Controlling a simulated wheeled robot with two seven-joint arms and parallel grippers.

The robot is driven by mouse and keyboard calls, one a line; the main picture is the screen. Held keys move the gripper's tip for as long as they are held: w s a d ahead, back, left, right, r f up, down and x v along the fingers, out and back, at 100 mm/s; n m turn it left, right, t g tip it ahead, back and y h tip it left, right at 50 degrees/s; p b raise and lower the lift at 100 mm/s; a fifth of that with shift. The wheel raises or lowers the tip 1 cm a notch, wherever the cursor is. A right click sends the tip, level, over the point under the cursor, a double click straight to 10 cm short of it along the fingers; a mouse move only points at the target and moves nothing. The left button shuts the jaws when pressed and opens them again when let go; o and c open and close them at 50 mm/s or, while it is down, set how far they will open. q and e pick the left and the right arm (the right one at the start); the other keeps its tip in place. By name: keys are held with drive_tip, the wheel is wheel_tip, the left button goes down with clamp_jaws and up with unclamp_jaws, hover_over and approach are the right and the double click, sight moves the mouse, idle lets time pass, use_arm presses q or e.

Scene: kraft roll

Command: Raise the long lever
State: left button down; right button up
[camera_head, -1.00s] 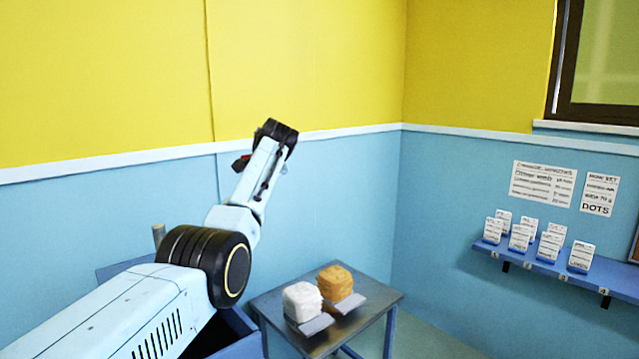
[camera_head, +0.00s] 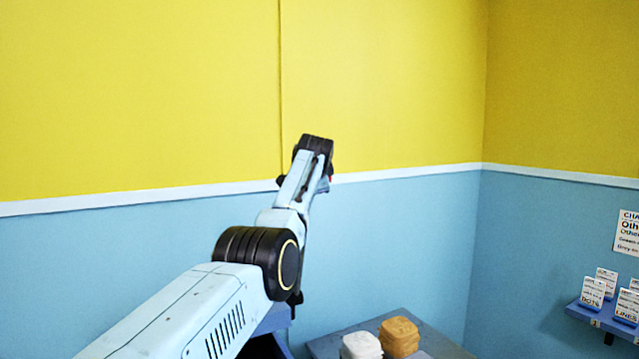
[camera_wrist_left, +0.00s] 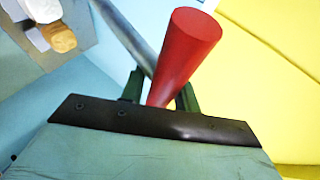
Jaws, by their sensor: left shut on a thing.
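The long lever shows in the left wrist view as a red tapered grip (camera_wrist_left: 190,45) and a grey metal bar (camera_wrist_left: 128,38) running behind it. My left gripper (camera_wrist_left: 160,90) has its green fingers on either side of the narrow end of the red grip and is shut on it. In the head view my left arm reaches up in front of the wall, and its hand and most of the lever are hidden behind the wrist. Only a small bit of red shows beside the wrist. My right gripper is in neither view.
A metal table (camera_head: 437,340) with a white block (camera_head: 361,346) and an orange-tan block (camera_head: 399,337) stands low, right of my arm. A blue shelf (camera_head: 590,315) with small white cards is at the far right. Blue and yellow walls lie behind.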

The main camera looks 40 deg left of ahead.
use_arm(q)
drive_tip(key=c, duration=1.3)
unclamp_jaws()
drive_tip(key=shift+s+a+f, duration=0.35)
drive_tip(key=shift+a+f, duration=0.1)
drive_tip(key=shift+f, duration=0.25)
drive_tip(key=shift+o, duration=0.7)
drive_tip(key=shift+s+a, duration=0.1)
drive_tip(key=shift+a, duration=0.15)
drive_tip(key=shift+d, duration=0.1)
drive_tip(key=shift+r, duration=0.1)
drive_tip(key=shift+s+d+r+b, duration=0.15)
drive_tip(key=shift+d+r+b, duration=0.05)
drive_tip(key=shift+b, duration=0.55)
drive_tip(key=b+v, duration=0.5)
drive_tip(key=v, duration=0.8)
drive_tip(key=shift+w+d, duration=0.3)
drive_tip(key=shift+w, duration=0.1)
